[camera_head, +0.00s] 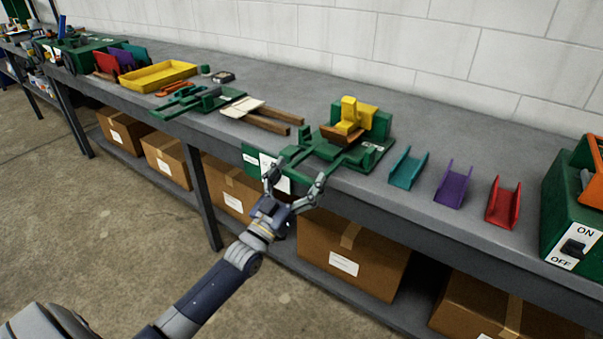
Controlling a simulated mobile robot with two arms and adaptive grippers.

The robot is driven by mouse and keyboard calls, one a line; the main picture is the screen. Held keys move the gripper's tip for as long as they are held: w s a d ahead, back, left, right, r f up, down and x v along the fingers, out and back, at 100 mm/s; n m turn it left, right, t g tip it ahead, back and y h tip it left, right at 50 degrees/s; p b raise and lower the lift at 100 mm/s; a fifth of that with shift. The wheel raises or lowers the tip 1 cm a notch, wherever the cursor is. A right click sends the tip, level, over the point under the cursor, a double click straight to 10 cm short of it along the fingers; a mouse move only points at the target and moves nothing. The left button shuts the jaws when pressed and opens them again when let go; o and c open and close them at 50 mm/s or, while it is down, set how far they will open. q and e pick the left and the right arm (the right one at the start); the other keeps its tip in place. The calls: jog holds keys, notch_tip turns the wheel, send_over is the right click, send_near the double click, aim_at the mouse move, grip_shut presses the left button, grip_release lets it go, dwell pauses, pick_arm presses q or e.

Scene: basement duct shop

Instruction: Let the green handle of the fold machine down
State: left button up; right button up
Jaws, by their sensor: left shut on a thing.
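The fold machine (378,150) is a green device near the front edge of the bench, with a yellow block (351,112) and a brown piece (342,134) on top. Its green handle (296,153) is a bar frame reaching forward to the bench edge. My left gripper (295,178) reaches up from below the edge, its fingers spread on the front of the handle and shut on it. The fingers partly hide the handle's front, and its exact tilt is hard to tell. My right gripper is not in view.
Teal (408,168), purple (453,184) and red (503,204) channels stand right of the machine. A green switch box (562,213) is at the far right. Left are a wood-handled tool (262,115), another green device (195,101) and a yellow tray (160,76). Cardboard boxes (355,252) fill the lower shelf.

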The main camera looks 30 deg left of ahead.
pick_arm(q)
jog(key=shift+d+f, duration=0.15)
jog(key=shift+f, duration=0.8)
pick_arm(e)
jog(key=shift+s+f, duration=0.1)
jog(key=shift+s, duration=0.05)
pick_arm(q)
jog(key=o, duration=1.4)
jog(key=shift+c, duration=0.2)
jog(key=shift+r, duration=0.2)
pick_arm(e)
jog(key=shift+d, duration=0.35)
pick_arm(q)
jog(key=shift+r, duration=0.1)
jog(key=shift+s, duration=0.1)
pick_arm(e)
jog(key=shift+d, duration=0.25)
pick_arm(q)
jog(key=v, duration=1.2)
jog(key=shift+r, duration=0.15)
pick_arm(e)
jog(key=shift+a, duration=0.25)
